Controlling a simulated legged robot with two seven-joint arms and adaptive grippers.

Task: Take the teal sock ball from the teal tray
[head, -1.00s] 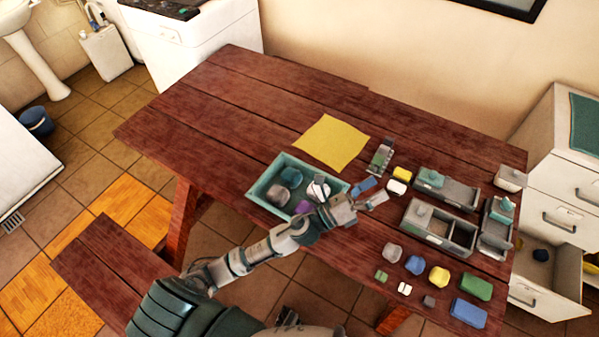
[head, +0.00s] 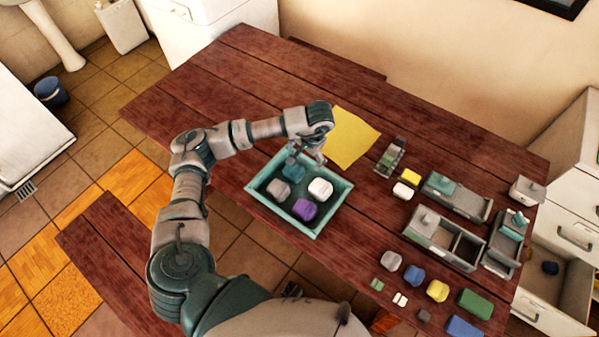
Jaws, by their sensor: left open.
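The teal tray (head: 258,195) stands on the wooden table near its front left edge. The teal sock ball (head: 292,169) lies in the tray's back part, its top partly covered by my gripper. A grey ball (head: 278,190), a white ball (head: 320,189) and a purple ball (head: 304,209) lie in the same tray, close to it. My left gripper (head: 308,156) points down over the tray's back part, open, beside or just above the teal ball. I cannot tell whether they touch. My right gripper is not in view.
A yellow cloth (head: 354,138) lies just behind the tray. Several small coloured items, including a green block (head: 475,303), lie at the front right. The table's back left is clear.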

